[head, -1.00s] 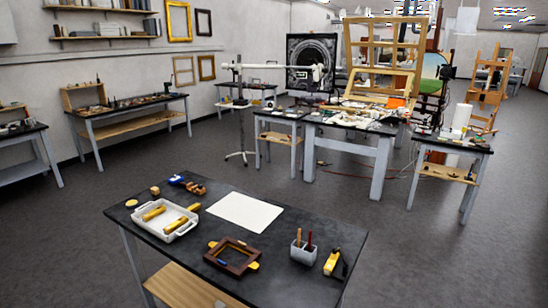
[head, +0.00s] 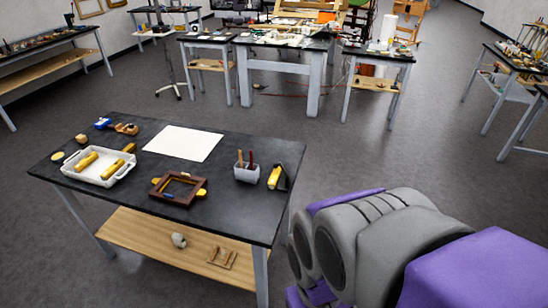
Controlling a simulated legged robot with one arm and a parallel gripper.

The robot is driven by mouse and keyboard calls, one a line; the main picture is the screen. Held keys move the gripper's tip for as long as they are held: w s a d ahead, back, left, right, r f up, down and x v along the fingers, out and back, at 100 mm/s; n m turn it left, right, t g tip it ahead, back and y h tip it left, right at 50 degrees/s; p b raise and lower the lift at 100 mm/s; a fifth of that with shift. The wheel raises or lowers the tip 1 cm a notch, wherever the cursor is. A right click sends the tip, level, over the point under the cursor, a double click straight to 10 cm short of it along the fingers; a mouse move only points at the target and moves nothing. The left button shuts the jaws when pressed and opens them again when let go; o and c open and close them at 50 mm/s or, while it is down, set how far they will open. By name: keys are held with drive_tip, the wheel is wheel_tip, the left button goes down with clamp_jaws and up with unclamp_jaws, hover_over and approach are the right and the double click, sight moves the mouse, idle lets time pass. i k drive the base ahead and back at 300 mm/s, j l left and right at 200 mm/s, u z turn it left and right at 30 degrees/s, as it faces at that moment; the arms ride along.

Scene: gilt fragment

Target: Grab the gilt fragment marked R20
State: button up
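Several golden-yellow pieces that may be gilt fragments show on the near black worktable (head: 235,215) in the head view. One piece (head: 86,160) and another piece (head: 112,169) lie in a white tray (head: 92,181) at the table's left. A third piece (head: 129,148) is at the tray's right back corner. Small yellow bits are at the sides of a dark brown frame (head: 172,200) near the front edge. No R20 mark is readable at this size. My grey and purple arm fills the lower right, beside the table; my gripper's fingers do not show.
A white sheet (head: 183,143) lies at the table's back. A grey holder with tools (head: 246,174) and a yellow-and-black tool (head: 276,177) stand at the right. A wooden lower shelf (head: 150,238) holds small items. Open floor surrounds the table.

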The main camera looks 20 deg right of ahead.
sight(275, 174)
drive_tip(key=i+l+z, duration=0.45)
drive_tip(key=i+l, duration=0.25)
drive_tip(key=l, duration=0.05)
